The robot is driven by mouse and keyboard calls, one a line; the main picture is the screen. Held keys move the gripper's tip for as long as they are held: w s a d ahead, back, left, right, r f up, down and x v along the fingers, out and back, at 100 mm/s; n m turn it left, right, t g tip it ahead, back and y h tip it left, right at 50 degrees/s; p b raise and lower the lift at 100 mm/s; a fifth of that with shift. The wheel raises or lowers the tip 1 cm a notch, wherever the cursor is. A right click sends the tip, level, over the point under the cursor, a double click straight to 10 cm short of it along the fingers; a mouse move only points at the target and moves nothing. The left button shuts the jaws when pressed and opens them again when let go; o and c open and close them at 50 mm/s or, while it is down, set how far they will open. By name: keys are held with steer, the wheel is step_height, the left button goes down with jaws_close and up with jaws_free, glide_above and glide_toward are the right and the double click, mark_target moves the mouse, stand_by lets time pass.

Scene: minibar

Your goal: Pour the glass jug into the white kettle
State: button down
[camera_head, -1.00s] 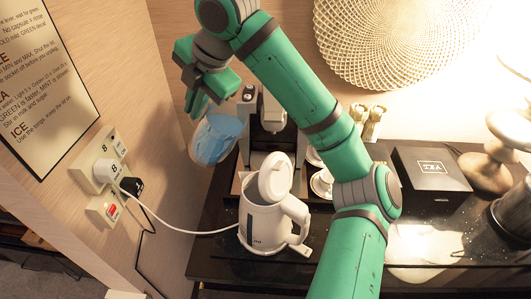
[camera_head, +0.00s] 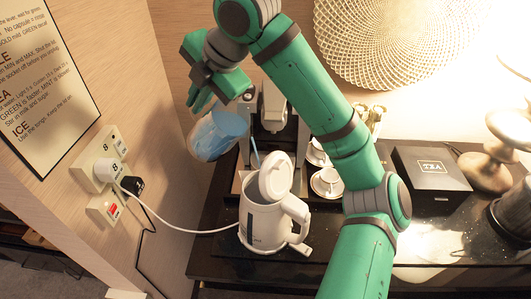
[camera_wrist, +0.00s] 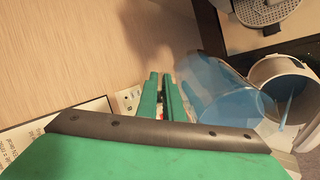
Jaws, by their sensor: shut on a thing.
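The glass jug (camera_head: 216,136), with blue water in it, is tilted in the air at the upper left of the kettle, its mouth toward the right. My gripper (camera_head: 199,99) is shut on the jug; the exact grip point is hard to see. The white kettle (camera_head: 264,222) stands upright on the black counter with its lid (camera_head: 276,177) raised. A thin blue stream falls from the jug's mouth toward the kettle. In the wrist view the jug (camera_wrist: 217,92) lies right of my fingers (camera_wrist: 159,97), and the stream reaches into the kettle's open top (camera_wrist: 283,84).
A coffee machine (camera_head: 272,122) stands behind the kettle. Cups (camera_head: 326,182) and a black tea box (camera_head: 431,174) are to the right. A white cord (camera_head: 170,224) runs from the wall sockets (camera_head: 98,160) to the kettle. The left wall is close to the jug.

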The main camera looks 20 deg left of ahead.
steer(key=shift+d+r+t+y, duration=0.15)
steer(key=shift+d+r+y, duration=0.1)
steer(key=shift+r+y, duration=0.25)
steer(key=shift+d+r+t+y, duration=0.15)
steer(key=shift+d+r+y, duration=0.15)
steer(key=shift+r, duration=0.3)
stand_by(1.1)
steer(key=shift+s+a, duration=0.1)
steer(key=shift+s+r, duration=0.1)
steer(key=shift+s, duration=0.05)
steer(key=shift+d+r, duration=0.15)
steer(key=shift+d, duration=0.05)
steer(key=shift+d+r+y+p, duration=0.15)
steer(key=shift+r+y+p, duration=0.4)
steer(key=shift+y+p, duration=0.05)
stand_by(1.2)
steer(key=shift+d+r+t+y, duration=0.3)
steer(key=shift+d+r+y, duration=0.2)
steer(key=shift+r+y, duration=0.25)
stand_by(2.7)
